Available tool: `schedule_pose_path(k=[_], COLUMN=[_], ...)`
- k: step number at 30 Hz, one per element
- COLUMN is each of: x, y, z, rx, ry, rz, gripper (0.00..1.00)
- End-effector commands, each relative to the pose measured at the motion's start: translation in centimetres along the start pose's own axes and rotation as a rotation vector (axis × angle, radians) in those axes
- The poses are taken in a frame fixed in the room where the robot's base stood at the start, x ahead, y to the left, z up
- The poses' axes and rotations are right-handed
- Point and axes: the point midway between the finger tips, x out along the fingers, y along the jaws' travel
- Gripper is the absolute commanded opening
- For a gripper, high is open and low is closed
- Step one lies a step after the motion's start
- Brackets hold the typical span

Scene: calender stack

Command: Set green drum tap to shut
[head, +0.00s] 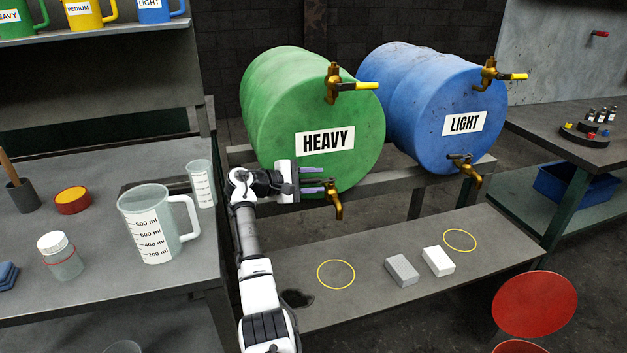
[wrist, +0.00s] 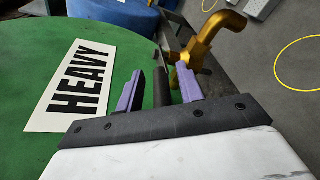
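The green drum (head: 300,110), labelled HEAVY, lies on its side on a stand. Its lower brass tap (head: 336,205) sits at the bottom of the drum's face, with its spout pointing down. My gripper (head: 318,180) is at this tap, in front of the drum's lower face. In the wrist view, the brass tap body (wrist: 208,42) is just beyond the fingers. A dark lever (wrist: 161,88) lies between the two purple fingers, with gaps visible on both sides. The fingers are open around it. In the head view the gripper mostly hides the lever.
An upper brass tap with a yellow handle (head: 367,86) is on the green drum. A blue drum (head: 435,110) labelled LIGHT is to the right. A low bench (head: 375,240) below bears yellow rings and two blocks. A measuring jug (head: 152,225) stands on the left table.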

Motion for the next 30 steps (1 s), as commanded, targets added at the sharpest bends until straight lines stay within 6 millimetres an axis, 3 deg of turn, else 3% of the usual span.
schedule_pose_path(k=[15,30], x=[-7.0,-7.5], y=[0.3,0.1], z=[0.1,0.0], rx=[-0.001,0.001], ry=[0.002,0.001], rz=[0.002,0.002], gripper=[0.37,0.37])
